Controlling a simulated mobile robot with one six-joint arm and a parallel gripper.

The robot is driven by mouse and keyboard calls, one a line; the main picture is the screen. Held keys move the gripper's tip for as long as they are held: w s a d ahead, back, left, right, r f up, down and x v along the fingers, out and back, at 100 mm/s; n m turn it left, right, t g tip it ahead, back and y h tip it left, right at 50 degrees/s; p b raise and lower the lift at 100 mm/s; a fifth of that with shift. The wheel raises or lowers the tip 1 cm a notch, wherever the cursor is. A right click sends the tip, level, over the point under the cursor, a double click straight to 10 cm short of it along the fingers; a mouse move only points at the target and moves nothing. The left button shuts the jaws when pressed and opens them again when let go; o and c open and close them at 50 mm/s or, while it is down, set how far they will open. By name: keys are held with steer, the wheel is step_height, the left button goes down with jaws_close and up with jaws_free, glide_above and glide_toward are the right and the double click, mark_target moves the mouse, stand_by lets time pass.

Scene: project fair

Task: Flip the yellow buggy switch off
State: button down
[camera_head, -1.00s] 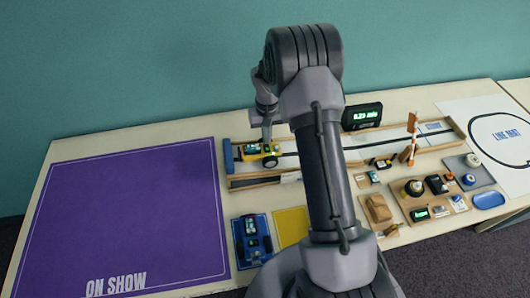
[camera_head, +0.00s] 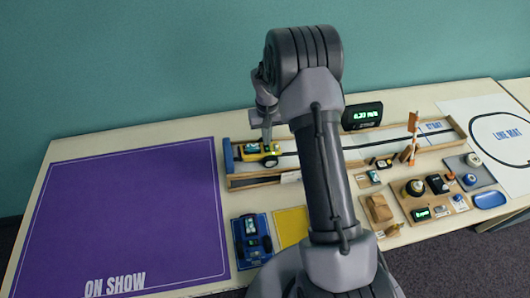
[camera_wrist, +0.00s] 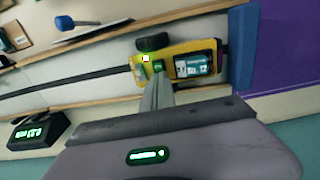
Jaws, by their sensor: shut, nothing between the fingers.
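The yellow buggy (camera_head: 271,150) stands on the wooden track at its left end, close to the blue end block (camera_head: 228,155). My gripper (camera_head: 267,140) is shut and empty, pointing down at the buggy's top. In the wrist view the gripper (camera_wrist: 158,78) reaches the buggy's near edge beside the green part. I cannot tell whether it touches, or which way the switch sits.
A black display (camera_head: 362,116) with green digits stands behind the track. An orange-and-white post (camera_head: 411,138) stands at the track's right. A blue buggy (camera_head: 252,238) is in front, next to a yellow square (camera_head: 291,227). The purple mat (camera_head: 130,220) at left is clear.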

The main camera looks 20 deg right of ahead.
steer(key=shift+f+b, duration=0.4)
steer(key=shift+f, duration=0.2)
steer(key=shift+r, duration=0.1)
